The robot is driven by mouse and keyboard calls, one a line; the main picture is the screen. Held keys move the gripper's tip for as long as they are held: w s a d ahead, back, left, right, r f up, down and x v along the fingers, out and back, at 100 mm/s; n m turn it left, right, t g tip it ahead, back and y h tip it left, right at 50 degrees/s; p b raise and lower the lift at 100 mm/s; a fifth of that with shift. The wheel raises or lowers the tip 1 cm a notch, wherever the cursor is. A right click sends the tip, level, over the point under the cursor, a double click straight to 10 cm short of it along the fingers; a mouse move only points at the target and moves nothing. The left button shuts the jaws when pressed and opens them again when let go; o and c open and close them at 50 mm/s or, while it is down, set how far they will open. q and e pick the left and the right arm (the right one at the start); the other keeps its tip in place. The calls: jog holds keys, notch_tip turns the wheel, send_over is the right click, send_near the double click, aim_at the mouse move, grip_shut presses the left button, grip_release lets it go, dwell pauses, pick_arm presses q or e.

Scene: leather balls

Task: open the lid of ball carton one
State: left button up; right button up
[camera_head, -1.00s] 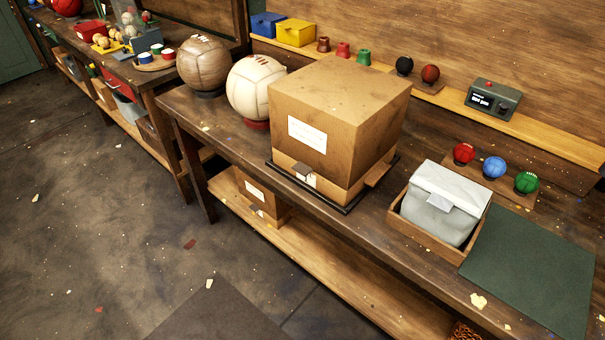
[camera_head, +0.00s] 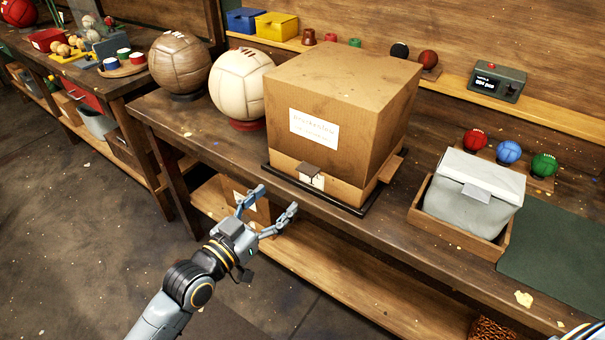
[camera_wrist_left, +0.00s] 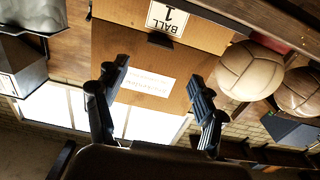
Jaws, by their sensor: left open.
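A large brown carton (camera_head: 335,110) stands on a dark base on the workbench, its tall lid down and closed. A white label (camera_head: 314,134) is on its front, with a small brown tab (camera_head: 310,169) below over a lower label. The left wrist view shows the carton (camera_wrist_left: 140,60) upside down, with a "BALL 1" label (camera_wrist_left: 167,17) and dark tab (camera_wrist_left: 160,40). My left gripper (camera_head: 276,199) is open and empty, in front of and below the carton's front, apart from it. Its spread fingers (camera_wrist_left: 158,73) frame the carton in the wrist view. My right gripper is not in view.
A cream ball (camera_head: 240,85) and a brown ball (camera_head: 179,62) stand left of the carton. A grey bag (camera_head: 474,190) sits in a wooden tray (camera_head: 459,235) at right. A smaller carton (camera_head: 238,198) is on the lower shelf. The floor in front is open.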

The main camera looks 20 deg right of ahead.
aim_at(304, 173)
pick_arm(q)
jog(key=x, duration=1.1)
